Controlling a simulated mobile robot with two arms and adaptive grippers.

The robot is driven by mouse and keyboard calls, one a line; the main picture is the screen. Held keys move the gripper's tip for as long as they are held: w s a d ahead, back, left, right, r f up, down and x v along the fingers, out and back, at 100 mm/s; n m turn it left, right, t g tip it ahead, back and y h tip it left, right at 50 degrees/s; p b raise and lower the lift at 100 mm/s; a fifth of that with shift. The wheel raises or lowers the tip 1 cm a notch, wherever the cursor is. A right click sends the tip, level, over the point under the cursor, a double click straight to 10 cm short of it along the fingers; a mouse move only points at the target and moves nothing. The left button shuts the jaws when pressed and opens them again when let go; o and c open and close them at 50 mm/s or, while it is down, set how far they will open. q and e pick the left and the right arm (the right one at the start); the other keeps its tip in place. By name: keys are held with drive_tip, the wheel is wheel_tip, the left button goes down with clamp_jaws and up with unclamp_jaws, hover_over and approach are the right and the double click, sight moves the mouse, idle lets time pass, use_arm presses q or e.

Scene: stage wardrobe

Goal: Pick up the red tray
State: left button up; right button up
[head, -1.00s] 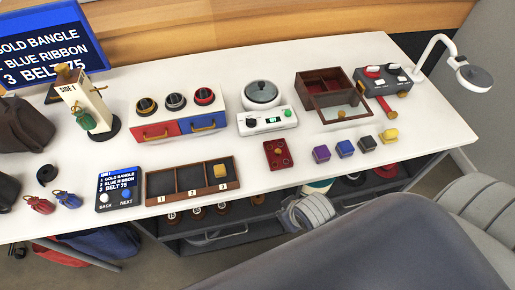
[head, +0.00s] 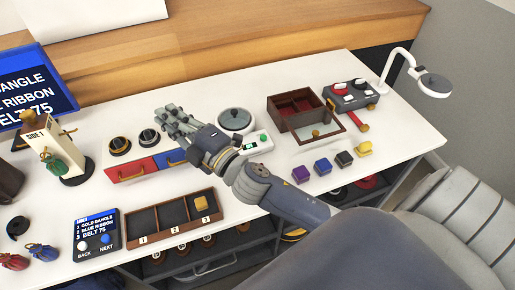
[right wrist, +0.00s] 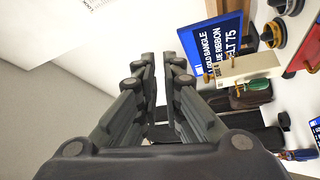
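The small red tray is not visible in the head view now; my right forearm covers the stretch of table left of the purple cube (head: 300,174). My right gripper (head: 172,122) reaches in from the right and hangs over the drawer box with the red and blue fronts (head: 130,168), pointing left. In the right wrist view my right gripper (right wrist: 165,65) has its two fingers apart, with nothing between them. No red tray shows in that view. My left gripper is not in view.
Blue, black and yellow cubes (head: 364,149) continue the row. A brown three-slot tray (head: 162,243) holds a yellow block at the front. Behind stand a scale with a round pan (head: 235,119), an open wooden box (head: 291,102) and a lamp (head: 434,84).

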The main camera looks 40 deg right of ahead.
drive_tip(key=s+a+r+n+g+y, duration=0.25)
drive_tip(key=a+n+y, duration=0.25)
drive_tip(key=n, duration=0.3)
drive_tip(key=s+a+r+n+g+y, duration=0.1)
drive_tip(key=a+r+n+g+y, duration=0.1)
drive_tip(key=a+n+g+y, duration=0.45)
drive_tip(key=s+f+n+g+h, duration=0.4)
drive_tip(key=f+n+g, duration=0.4)
drive_tip(key=f+n, duration=0.5)
drive_tip(key=w+d+f+n+g+h, duration=0.15)
drive_tip(key=d+f+n+h, duration=0.45)
drive_tip(key=d, duration=0.7)
drive_tip(key=w+d+f+h, duration=0.1)
drive_tip(key=d+h, duration=0.7)
drive_tip(key=d, duration=0.8)
drive_tip(key=shift+m+g, duration=0.25)
drive_tip(key=f+b, duration=0.1)
drive_tip(key=f, duration=0.1)
drive_tip(key=f+b, duration=0.2)
drive_tip(key=shift+w+d+f, duration=0.1)
drive_tip(key=shift+w+f, duration=0.1)
drive_tip(key=shift+f, duration=0.15)
wheel_tip(320, 180, down, 6)
drive_tip(key=b, duration=0.3)
drive_tip(key=shift+w, duration=0.1)
